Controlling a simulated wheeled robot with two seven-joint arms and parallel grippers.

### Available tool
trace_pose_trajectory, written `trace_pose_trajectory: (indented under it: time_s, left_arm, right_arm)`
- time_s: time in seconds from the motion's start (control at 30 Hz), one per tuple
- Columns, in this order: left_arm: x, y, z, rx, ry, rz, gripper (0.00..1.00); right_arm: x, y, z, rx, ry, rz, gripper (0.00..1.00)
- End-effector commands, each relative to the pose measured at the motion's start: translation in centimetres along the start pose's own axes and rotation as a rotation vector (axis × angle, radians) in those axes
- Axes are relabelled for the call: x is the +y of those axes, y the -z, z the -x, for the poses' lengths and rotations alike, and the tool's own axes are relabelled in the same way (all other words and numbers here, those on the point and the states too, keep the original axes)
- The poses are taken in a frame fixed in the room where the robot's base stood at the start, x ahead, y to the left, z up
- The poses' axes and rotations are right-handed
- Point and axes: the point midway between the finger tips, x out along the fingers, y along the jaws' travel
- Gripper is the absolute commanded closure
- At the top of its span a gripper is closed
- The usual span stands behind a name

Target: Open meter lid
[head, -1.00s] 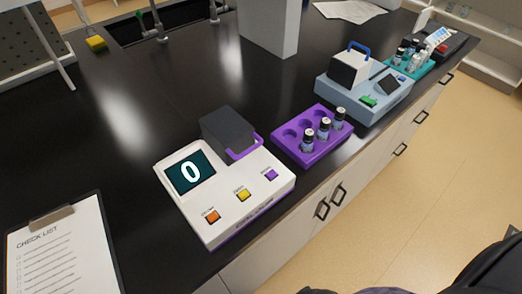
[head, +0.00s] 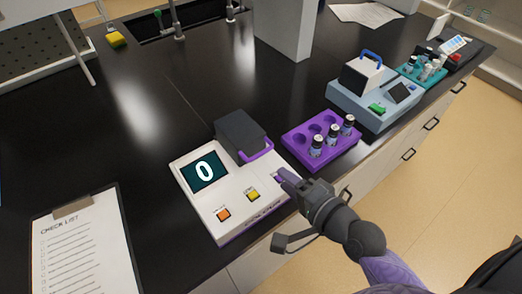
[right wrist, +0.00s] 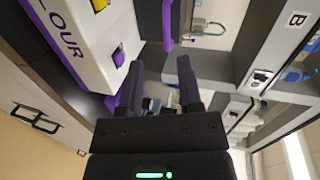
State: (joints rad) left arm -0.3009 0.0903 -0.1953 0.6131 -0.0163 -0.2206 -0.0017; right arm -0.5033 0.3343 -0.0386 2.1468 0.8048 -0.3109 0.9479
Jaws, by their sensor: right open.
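The white meter (head: 205,208) stands on the black bench, its screen (head: 204,171) showing 0. Its dark grey lid (head: 238,131) is down, with a purple handle (head: 256,152) along the front. My right gripper (head: 290,180) is just in front of the meter's right corner, over the purple button area, apart from the handle. In the right wrist view the two fingers (right wrist: 160,88) are spread with nothing held. The purple handle (right wrist: 167,24) appears beyond them, and the purple button (right wrist: 118,55) is to their left. My left gripper is not in view.
A purple rack (head: 322,140) with several vials stands right of the meter. A blue-grey device (head: 372,97) and a teal rack (head: 420,73) stand farther right. A clipboard (head: 83,250) lies at left. A grey-white pillar (head: 288,25) rises behind. The bench left of the lid is clear.

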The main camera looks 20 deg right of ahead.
Motion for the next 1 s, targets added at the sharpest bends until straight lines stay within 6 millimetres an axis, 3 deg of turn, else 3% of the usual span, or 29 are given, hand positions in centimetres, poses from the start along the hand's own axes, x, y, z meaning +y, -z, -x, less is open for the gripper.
trace_pose_trajectory:
  time_s: [0.13,0.3,0.5,0.87,0.9,1.0]
  left_arm:
    - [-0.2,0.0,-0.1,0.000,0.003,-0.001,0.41]
    - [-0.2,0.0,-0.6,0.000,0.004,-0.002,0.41]
    - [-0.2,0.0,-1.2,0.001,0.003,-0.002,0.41]
    - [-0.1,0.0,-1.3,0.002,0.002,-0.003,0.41]
    - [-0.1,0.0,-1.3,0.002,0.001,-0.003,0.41]
    - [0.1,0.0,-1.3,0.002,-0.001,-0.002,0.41]
  right_arm:
    - [-0.5,0.9,-1.3,0.031,0.046,-0.076,0.55]
    - [-0.6,0.9,-5.5,0.028,0.045,-0.073,0.55]
    - [-0.6,1.0,-8.9,0.028,0.041,-0.069,0.55]
    - [-0.8,1.0,-9.9,0.026,0.039,-0.067,0.55]
    - [-0.8,1.0,-9.9,0.026,0.039,-0.067,0.57]
    - [-0.8,1.0,-9.9,0.027,0.039,-0.067,0.78]
